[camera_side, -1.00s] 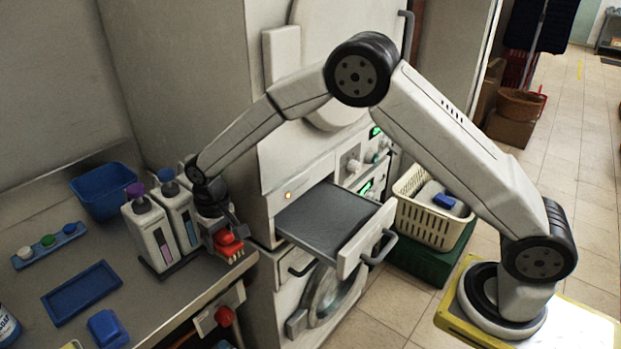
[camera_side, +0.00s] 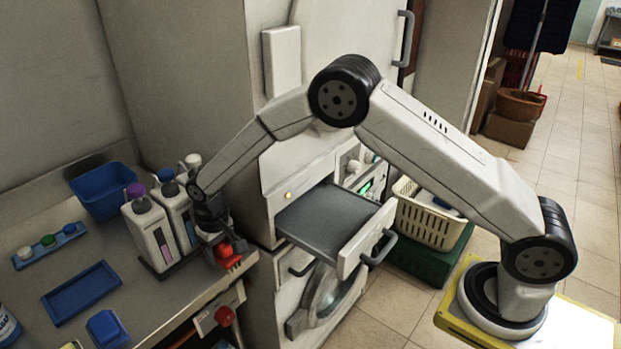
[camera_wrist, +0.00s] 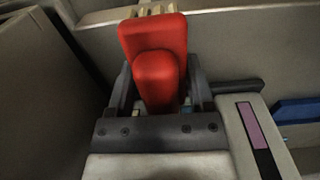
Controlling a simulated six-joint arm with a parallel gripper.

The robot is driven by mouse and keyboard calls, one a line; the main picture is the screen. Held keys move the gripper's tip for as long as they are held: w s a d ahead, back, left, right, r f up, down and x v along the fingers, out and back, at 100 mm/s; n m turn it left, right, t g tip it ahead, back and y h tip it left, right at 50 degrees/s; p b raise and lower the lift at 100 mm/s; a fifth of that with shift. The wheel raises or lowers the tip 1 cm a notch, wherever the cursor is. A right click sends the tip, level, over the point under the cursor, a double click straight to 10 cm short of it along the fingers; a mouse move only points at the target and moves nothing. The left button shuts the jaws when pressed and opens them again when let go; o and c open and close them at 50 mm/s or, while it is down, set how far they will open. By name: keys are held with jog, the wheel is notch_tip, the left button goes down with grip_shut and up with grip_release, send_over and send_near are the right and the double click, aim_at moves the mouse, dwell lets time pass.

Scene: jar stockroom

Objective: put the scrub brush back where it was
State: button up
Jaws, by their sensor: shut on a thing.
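The scrub brush shows as a red body in the side view (camera_side: 228,257), with pale bristles at its far end in the wrist view. My gripper (camera_side: 226,246) is shut on it, at the right end of the counter beside the white bottles. In the wrist view the red brush (camera_wrist: 155,60) sits between the two dark fingers of my gripper (camera_wrist: 155,98). Its lower edge is close to the counter top; I cannot tell whether it touches.
White bottles (camera_side: 150,235) stand in a rack just left of my gripper. A blue tray (camera_side: 82,292), a blue bin (camera_side: 103,192) and a blue sponge-like block (camera_side: 107,328) are on the counter. An open grey-lined drawer (camera_side: 328,220) juts out to the right.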

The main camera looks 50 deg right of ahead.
jog(key=shift+f, duration=0.15)
jog(key=o, duration=1.2)
notch_tip(320, 180, up, 12)
jog(key=shift+r, duration=0.2)
